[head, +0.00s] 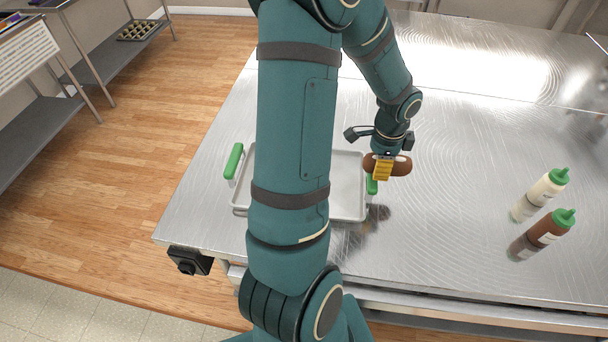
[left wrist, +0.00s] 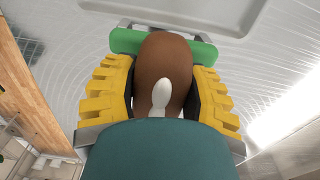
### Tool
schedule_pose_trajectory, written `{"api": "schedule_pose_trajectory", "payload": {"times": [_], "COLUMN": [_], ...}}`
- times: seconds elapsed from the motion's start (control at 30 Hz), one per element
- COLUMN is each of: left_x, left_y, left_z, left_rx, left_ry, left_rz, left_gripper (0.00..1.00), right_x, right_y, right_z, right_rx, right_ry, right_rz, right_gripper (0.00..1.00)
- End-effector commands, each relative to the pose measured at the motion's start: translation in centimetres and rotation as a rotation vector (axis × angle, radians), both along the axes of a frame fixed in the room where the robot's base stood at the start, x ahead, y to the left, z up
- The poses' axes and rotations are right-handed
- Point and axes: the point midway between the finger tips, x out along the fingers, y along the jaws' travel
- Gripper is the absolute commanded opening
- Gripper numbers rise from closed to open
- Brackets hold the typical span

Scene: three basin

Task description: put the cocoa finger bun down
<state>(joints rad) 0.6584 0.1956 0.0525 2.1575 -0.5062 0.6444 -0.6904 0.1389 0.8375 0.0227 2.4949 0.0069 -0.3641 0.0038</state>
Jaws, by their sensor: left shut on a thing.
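The cocoa finger bun (head: 401,166) is brown and elongated, with a white patch on top. My left gripper (head: 384,169) with yellow fingers is shut on it, and holds it above the steel table beside the tray's right green handle (head: 372,185). In the left wrist view the bun (left wrist: 165,62) sits between both yellow finger pads (left wrist: 160,97), with a green handle (left wrist: 125,41) behind it. A dark reflection shows on the table below the bun. My right gripper is not in view.
A grey metal tray (head: 347,190) with green handles lies on the table, partly hidden by my left arm. Two bottles with green caps, one cream (head: 543,192) and one brown (head: 546,232), stand at the right. The steel table (head: 450,200) between is clear.

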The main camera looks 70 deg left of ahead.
Motion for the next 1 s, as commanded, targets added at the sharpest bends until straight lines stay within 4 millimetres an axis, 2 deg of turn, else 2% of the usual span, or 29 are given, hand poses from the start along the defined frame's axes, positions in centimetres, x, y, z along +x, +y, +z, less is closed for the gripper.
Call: {"api": "schedule_pose_trajectory", "payload": {"times": [0.03,0.2,0.3,0.43,0.6,0.83,1.0], "left_x": [-1.6,-6.3,-8.6,-10.8,-12.1,-12.2,-12.2], "left_y": [1.2,4.3,5.4,6.4,6.9,6.9,6.9], "left_z": [0.4,0.8,1.0,1.3,0.9,-3.2,-4.9], "left_rx": [0.0,0.0,0.0,0.0,-0.002,-0.005,-0.002], "left_ry": [0.004,0.004,0.002,0.001,0.001,0.001,0.001], "left_rz": [0.009,0.001,-0.004,-0.012,-0.019,-0.022,-0.021], "left_gripper": [0.11,0.11,0.11,0.11,0.11,0.11,0.11], "right_x": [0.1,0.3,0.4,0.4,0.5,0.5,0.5], "right_y": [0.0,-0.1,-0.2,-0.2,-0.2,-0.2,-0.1], "right_z": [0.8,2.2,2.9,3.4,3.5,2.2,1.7], "right_rx": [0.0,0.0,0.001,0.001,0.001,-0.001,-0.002], "right_ry": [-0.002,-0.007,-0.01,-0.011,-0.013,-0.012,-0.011], "right_rz": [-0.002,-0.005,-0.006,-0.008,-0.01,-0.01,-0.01], "right_gripper": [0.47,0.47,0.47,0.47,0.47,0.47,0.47]}}
